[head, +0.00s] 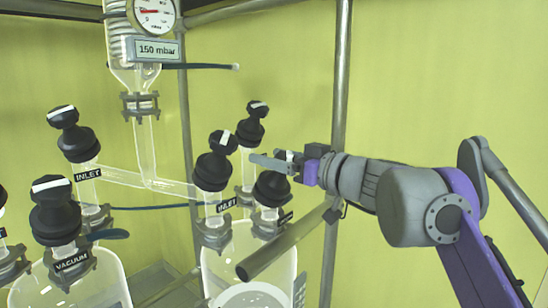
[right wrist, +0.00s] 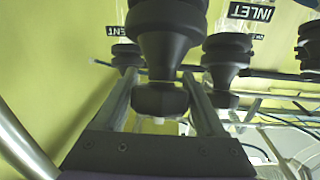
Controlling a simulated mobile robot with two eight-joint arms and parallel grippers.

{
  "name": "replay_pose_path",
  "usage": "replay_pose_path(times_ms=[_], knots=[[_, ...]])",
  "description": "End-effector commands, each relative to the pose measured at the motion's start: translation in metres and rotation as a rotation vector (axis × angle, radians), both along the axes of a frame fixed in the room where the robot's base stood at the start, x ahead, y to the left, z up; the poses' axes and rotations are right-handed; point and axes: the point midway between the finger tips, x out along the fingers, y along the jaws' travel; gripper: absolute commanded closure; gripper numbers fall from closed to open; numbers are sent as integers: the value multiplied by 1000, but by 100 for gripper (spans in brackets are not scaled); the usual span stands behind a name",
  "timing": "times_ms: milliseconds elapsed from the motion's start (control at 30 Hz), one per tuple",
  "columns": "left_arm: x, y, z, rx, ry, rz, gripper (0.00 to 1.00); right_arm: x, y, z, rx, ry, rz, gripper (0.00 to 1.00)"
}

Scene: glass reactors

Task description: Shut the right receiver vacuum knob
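The right receiver's vacuum knob (head: 271,188) is black and sits at the right of the right receiver (head: 240,262). My right gripper (head: 270,162) comes in from the right just above it and hides part of its top. In the right wrist view, a black knob (right wrist: 163,60), which appears to be this one, has its cap between the two spread fingers (right wrist: 160,98). Narrow gaps seem to show beside the cap; contact is not clear. The knob's own label is not readable. My left gripper is not in view.
The right receiver's inlet knob (head: 215,165) stands close to the left of the gripper, and another black knob (head: 251,122) stands behind. A metal rail (head: 285,243) crosses in front below. A vertical post (head: 338,90) rises near the wrist. The left receiver's vacuum knob (head: 55,212) is far left.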

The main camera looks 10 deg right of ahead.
Motion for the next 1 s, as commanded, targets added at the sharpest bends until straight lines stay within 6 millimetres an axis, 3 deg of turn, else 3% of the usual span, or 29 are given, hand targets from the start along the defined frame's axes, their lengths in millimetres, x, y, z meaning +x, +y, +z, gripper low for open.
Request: replay_pose_path(times_ms=[33,333,667,1000], knots=[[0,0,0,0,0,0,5,0,0,0,0,0,0,39],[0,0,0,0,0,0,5,0,0,0,0,0,0,93],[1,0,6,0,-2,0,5,1,0,2,17,14,-39,94],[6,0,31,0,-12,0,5,3,-4,4,88,67,-190,94]])
